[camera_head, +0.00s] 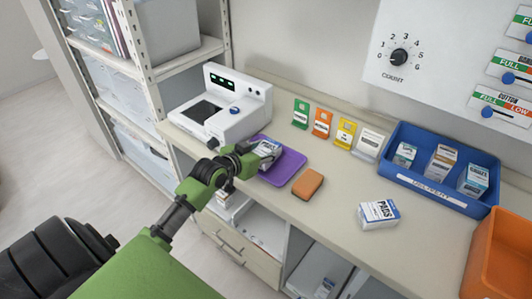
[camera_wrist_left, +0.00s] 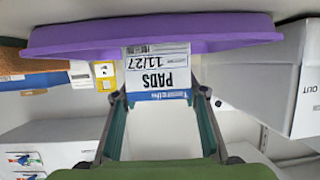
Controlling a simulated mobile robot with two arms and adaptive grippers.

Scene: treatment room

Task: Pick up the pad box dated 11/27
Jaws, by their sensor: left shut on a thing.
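A white and blue pad box (camera_head: 269,148) is at the purple tray (camera_head: 291,169). In the left wrist view the box (camera_wrist_left: 158,72) appears upside down, and its label reads PADS and 11/27. My left gripper (camera_head: 262,155) is shut on this box, with one finger on each side of it in the left wrist view (camera_wrist_left: 160,98). The purple tray (camera_wrist_left: 70,38) spans the top of that view behind the box. I cannot tell whether the box touches the tray. Another pads box (camera_head: 378,214) lies on the counter; its date is not readable. My right gripper is not in view.
Several coloured cards (camera_head: 321,122) line the wall. A blue bin (camera_head: 437,186) holds several boxes. An orange bin (camera_head: 505,255) stands at right.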

